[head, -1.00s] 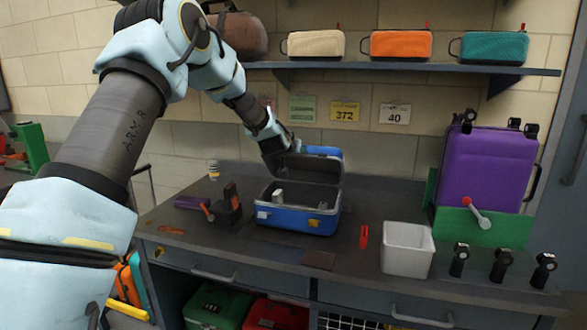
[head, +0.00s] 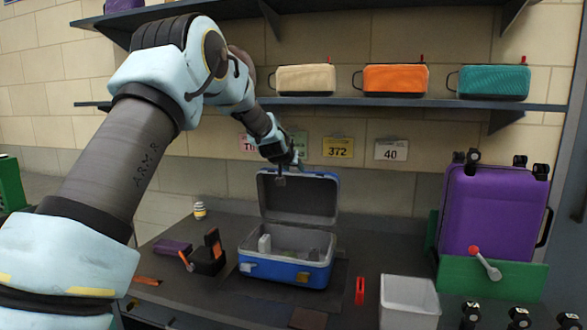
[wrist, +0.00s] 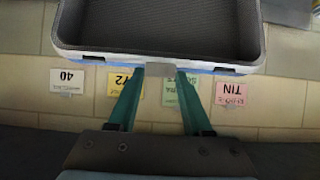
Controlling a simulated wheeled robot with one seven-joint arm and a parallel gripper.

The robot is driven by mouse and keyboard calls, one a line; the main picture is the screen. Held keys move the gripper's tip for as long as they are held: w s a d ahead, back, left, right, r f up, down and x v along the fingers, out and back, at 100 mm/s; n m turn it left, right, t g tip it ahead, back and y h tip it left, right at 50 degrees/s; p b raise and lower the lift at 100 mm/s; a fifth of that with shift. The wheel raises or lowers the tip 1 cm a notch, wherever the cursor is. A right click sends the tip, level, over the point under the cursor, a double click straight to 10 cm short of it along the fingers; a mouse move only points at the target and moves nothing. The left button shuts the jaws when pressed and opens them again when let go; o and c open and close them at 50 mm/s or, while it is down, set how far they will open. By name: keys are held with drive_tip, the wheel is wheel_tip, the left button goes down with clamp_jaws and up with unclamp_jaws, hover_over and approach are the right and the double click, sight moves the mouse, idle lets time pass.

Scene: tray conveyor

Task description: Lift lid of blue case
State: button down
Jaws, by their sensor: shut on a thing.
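The blue case (head: 290,271) stands on the workbench in the head view, with its grey inside showing and a few small light items in its base. Its lid (head: 300,200) stands up at the back, roughly upright, grey lining facing me. My gripper (head: 287,171) is at the lid's upper edge. In the wrist view the lid (wrist: 158,25) fills the top of the picture, and my gripper's two green fingers (wrist: 158,75) reach its edge. They are shut on the lid's rim; the exact contact is partly hidden.
A white bin (head: 409,300), a red tool (head: 360,290) and a purple case in a green stand (head: 490,277) are to the right. A dark clamp-like tool (head: 209,255) is left of the case. A shelf (head: 420,101) with several pouches runs above.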

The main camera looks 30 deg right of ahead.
drive_tip(key=shift+d+r, duration=0.1)
drive_tip(key=shift+r, duration=0.15)
drive_tip(key=c, duration=0.6)
unclamp_jaws()
drive_tip(key=shift+o, duration=1.4)
drive_tip(key=shift+f, duration=0.15)
drive_tip(key=shift+s+a, duration=0.1)
drive_tip(key=shift+a, duration=0.1)
drive_tip(key=b+v, duration=0.4)
drive_tip(key=v, duration=0.6)
drive_tip(key=shift+s+r, duration=0.2)
drive_tip(key=shift+a, duration=0.15)
